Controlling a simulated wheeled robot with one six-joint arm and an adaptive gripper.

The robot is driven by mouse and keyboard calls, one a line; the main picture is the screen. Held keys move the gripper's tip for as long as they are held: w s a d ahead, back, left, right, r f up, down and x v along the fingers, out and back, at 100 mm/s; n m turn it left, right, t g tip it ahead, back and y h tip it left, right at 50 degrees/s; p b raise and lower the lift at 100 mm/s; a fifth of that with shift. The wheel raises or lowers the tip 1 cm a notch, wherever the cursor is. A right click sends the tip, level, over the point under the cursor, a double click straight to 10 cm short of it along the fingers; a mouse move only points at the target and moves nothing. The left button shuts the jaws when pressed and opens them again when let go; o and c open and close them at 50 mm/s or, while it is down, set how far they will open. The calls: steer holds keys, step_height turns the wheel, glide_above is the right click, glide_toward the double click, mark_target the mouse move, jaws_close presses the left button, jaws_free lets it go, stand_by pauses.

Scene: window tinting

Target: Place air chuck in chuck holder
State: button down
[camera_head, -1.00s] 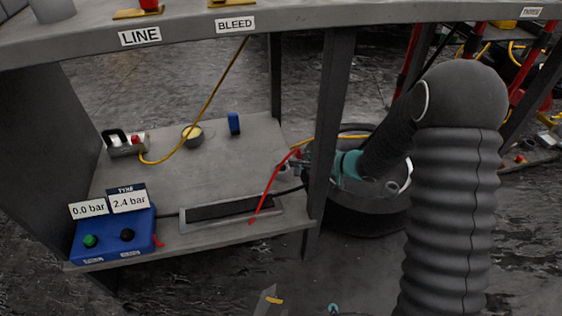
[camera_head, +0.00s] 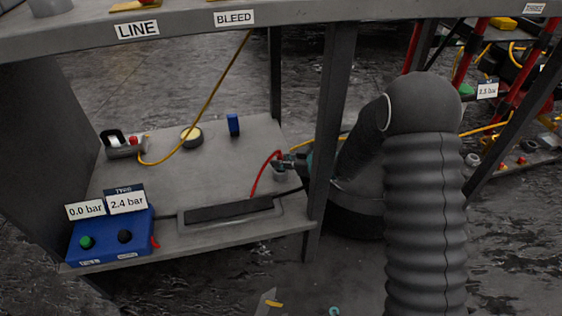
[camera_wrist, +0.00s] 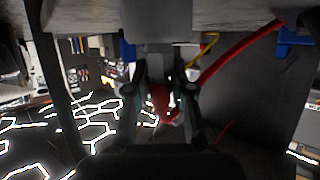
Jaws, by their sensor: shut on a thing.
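My gripper (camera_head: 290,163) is at the right end of the lower shelf, beside the table's front leg, and partly hidden by my arm. In the wrist view, its fingers (camera_wrist: 162,105) are closed around a small red and pale part, apparently the air chuck (camera_wrist: 163,100). A red hose (camera_wrist: 240,48) runs from near the fingers to the upper right there. In the head view the red hose (camera_head: 257,178) curves down toward the shelf. A grey tray with a dark insert (camera_head: 228,210) lies on the shelf front, left of my gripper. I cannot tell which item is the chuck holder.
The lower shelf (camera_head: 140,180) carries a blue tyre box (camera_head: 110,240) reading 0.0 and 2.4 bar, a blue block (camera_head: 233,124), and a yellow hose (camera_head: 210,95) with a round fitting. The grey leg (camera_head: 328,130) stands close to my arm. Mid-shelf is clear.

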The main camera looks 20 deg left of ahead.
steer(key=shift+f, duration=0.15)
steer(key=c, duration=1)
jaws_free()
steer(key=shift+r, duration=0.25)
steer(key=p+v, duration=0.2)
steer(key=v, duration=1)
steer(key=shift+d+f, duration=0.1)
steer(key=shift+f, duration=0.05)
